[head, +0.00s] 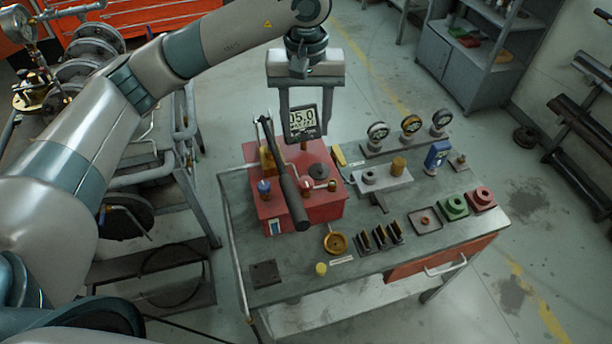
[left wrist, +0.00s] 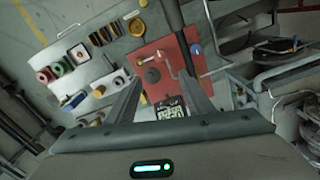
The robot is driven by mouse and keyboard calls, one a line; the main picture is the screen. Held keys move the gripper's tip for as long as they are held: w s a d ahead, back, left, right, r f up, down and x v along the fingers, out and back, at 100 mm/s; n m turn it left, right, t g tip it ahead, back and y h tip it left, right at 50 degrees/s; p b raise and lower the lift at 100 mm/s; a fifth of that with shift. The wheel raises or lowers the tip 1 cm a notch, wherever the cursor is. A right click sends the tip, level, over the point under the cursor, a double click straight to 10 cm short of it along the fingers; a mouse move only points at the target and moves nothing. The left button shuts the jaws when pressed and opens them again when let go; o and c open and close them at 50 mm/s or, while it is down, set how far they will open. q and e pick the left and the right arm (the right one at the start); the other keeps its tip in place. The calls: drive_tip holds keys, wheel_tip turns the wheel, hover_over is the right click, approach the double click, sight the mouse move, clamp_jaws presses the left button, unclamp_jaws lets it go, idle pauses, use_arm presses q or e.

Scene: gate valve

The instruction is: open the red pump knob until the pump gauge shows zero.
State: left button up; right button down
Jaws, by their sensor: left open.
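The red pump (head: 325,208) stands on the workbench; its red body also shows in the left wrist view (left wrist: 178,52). Its digital gauge (head: 302,122) reads about 05.0, with smaller text too small to read. The gauge also shows in the left wrist view (left wrist: 170,107). A small red knob (head: 308,184) seems to sit on the pump top beside a dark round cap (head: 318,171), but it is too small to be sure. My left gripper (head: 306,128) is open and empty, pointing down above the pump, with the gauge showing between its fingers. My right gripper is out of view.
A long black pump handle (head: 290,200) slants over the pump's front. Several dial gauges stand on the bench's far side. A blue device (head: 437,155), green block (head: 454,207) and brass ring (head: 336,243) lie to the right and front. Pipework stands left of the bench.

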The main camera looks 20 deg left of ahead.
sight(306, 182)
use_arm(q)
drive_tip(key=shift+f, duration=0.1)
wheel_tip(306, 182, down, 16)
drive_tip(key=p, duration=0.7)
drive_tip(key=shift+f, duration=0.65)
drive_tip(key=c, duration=1.1)
